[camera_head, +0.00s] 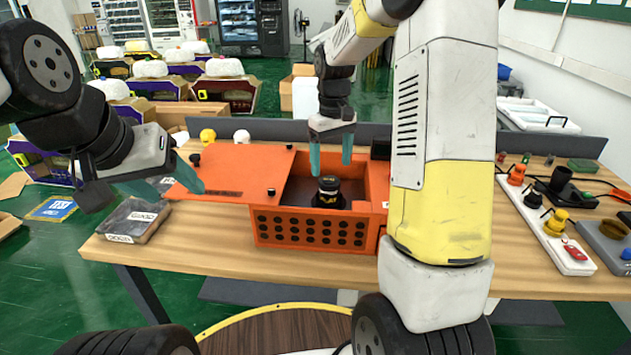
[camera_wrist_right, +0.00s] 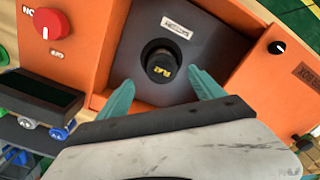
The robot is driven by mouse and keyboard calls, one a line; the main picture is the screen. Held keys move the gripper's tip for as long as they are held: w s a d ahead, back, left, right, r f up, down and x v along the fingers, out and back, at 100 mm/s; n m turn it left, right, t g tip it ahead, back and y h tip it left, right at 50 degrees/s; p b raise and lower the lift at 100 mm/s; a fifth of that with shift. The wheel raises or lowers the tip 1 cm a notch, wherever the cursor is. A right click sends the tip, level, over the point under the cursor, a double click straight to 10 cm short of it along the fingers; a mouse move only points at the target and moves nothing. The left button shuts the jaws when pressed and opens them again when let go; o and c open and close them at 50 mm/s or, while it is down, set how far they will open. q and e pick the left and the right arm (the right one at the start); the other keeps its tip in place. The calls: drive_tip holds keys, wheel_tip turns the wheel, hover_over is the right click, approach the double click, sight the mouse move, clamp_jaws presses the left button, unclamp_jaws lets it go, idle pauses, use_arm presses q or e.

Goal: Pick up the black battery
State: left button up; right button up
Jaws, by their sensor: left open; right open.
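The black battery (camera_head: 327,192) is a short dark cylinder with yellow marks. It stands upright in the open bay of the orange box (camera_head: 310,234) on the wooden table. In the right wrist view the battery (camera_wrist_right: 160,64) sits in a round hole in a dark panel (camera_wrist_right: 190,35). My right gripper (camera_head: 331,160) is open above the bay, its teal fingers pointing down; in the wrist view its fingertips (camera_wrist_right: 160,88) lie on either side just short of the battery. My left gripper (camera_head: 188,182) is open, with a finger over the orange lid (camera_head: 232,168) at the left.
A dark labelled box (camera_head: 137,221) lies at the table's left edge. A white strip with coloured knobs (camera_head: 545,226) lies at the right. In the wrist view a red knob (camera_wrist_right: 50,23) and a black display block (camera_wrist_right: 40,92) are at the left.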

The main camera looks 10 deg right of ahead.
sight(330, 179)
wheel_tip(330, 179, down, 6)
drive_tip(key=shift+s+a, duration=0.1)
drive_tip(key=shift+a, duration=0.05)
clamp_jaws()
idle(0.4)
